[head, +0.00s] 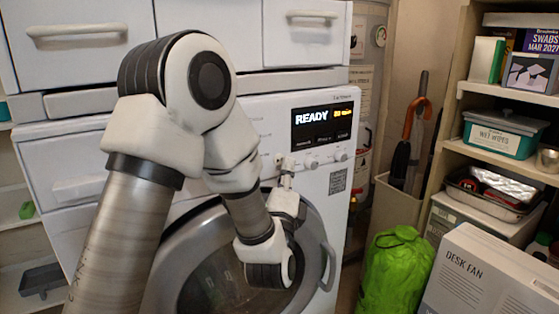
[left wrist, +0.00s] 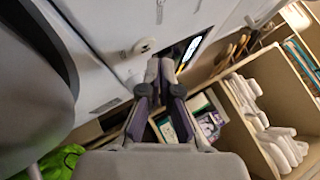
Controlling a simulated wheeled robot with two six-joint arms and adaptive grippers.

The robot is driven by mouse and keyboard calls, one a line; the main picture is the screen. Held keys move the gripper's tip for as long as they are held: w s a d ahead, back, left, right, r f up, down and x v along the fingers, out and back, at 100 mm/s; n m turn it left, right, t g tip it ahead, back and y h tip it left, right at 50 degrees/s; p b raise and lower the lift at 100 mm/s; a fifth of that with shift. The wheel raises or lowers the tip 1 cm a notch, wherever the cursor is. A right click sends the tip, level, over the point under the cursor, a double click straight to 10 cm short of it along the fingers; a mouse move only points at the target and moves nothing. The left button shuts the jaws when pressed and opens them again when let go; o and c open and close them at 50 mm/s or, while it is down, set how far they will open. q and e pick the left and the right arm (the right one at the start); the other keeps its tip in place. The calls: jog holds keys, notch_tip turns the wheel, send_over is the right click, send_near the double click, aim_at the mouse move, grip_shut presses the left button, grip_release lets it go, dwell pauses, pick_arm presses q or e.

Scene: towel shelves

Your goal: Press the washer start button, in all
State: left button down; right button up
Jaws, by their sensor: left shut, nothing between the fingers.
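The white washer (head: 230,130) stands in front of me with its round door (head: 325,235) closed. Its display (head: 322,122) is lit and reads READY. Below the display is a row of small round controls (head: 311,163); which one is the start button I cannot tell. My left gripper (head: 286,166) is shut and empty, its tips raised at the control row near its left end. In the left wrist view the closed fingers (left wrist: 160,68) point at the panel, beside a white control (left wrist: 144,46). Whether they touch the panel I cannot tell. My right gripper is not in view.
White drawers (head: 210,35) sit above the washer. A green bag (head: 396,270) and a desk fan box (head: 480,275) stand on the floor at right. Shelves (head: 500,150) hold boxes and a wet wipes bin (head: 502,135). Umbrellas (head: 408,140) stand behind.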

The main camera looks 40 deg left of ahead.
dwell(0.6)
pick_arm(q)
jog(key=shift+w+a, duration=0.15)
jog(key=shift+a, duration=0.25)
